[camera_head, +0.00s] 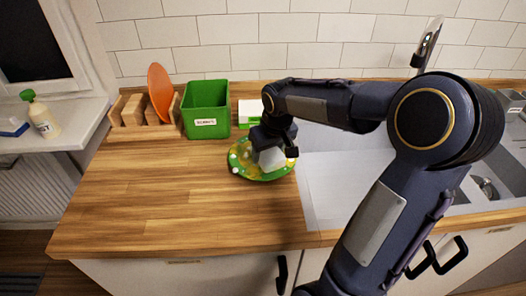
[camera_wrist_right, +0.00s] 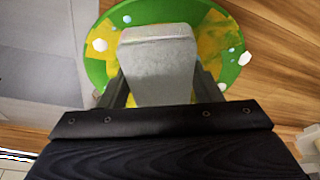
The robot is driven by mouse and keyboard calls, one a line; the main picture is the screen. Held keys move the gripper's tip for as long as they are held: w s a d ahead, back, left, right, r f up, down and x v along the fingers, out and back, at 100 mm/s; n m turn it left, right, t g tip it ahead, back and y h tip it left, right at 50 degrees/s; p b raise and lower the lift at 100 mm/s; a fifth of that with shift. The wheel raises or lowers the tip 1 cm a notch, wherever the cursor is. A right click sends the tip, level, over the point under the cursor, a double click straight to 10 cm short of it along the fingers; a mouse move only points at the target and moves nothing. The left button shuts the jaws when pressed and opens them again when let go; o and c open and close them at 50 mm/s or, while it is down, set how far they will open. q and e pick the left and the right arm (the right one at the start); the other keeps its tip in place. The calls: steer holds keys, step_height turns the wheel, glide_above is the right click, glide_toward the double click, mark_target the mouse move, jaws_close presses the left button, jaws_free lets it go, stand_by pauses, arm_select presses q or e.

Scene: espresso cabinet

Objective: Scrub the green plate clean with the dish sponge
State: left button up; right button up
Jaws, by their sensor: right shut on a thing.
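The green plate (camera_head: 241,166) lies on the wooden counter beside the sink, with yellow smears and several white foam-like blobs on it. It also shows in the right wrist view (camera_wrist_right: 120,19). My right gripper (camera_head: 275,152) is shut on a pale grey-white dish sponge (camera_wrist_right: 160,62), held between its two fingers over the plate. The sponge (camera_head: 271,160) appears at or just above the plate's surface; I cannot tell if it touches. The part of the plate under the sponge and gripper is hidden. My left gripper is not in view.
A green bin (camera_head: 206,112) and a wooden rack (camera_head: 128,113) with an orange plate (camera_head: 160,92) stand at the back left. A white and green box (camera_head: 250,110) is behind the plate. The sink (camera_head: 335,178) is to the right. The counter's front left is clear.

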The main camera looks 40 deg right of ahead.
steer(key=shift+s+d, duration=0.2)
steer(key=shift+d, duration=0.45)
steer(key=shift+s+d, duration=0.15)
steer(key=shift+d, duration=0.5)
steer(key=shift+s+d+f, duration=0.1)
steer(key=shift+s+d, duration=0.1)
steer(key=shift+d, duration=0.55)
steer(key=shift+s+d+f, duration=0.1)
steer(key=shift+s+d, duration=0.1)
steer(key=shift+d, duration=0.55)
steer(key=shift+w+d+r+p, duration=0.15)
steer(key=shift+w+d+p, duration=0.05)
steer(key=shift+w+p, duration=0.3)
steer(key=shift+w+d, duration=0.15)
steer(key=shift+w, duration=0.65)
steer(key=shift+w+a+r, duration=0.1)
steer(key=shift+w+a, duration=0.2)
steer(key=shift+a, duration=0.5)
steer(key=shift+w+a, duration=0.35)
steer(key=shift+a, duration=0.6)
steer(key=shift+w+a, duration=0.15)
steer(key=shift+a, duration=0.7)
steer(key=shift+w+a, duration=0.1)
steer(key=shift+a, duration=0.7)
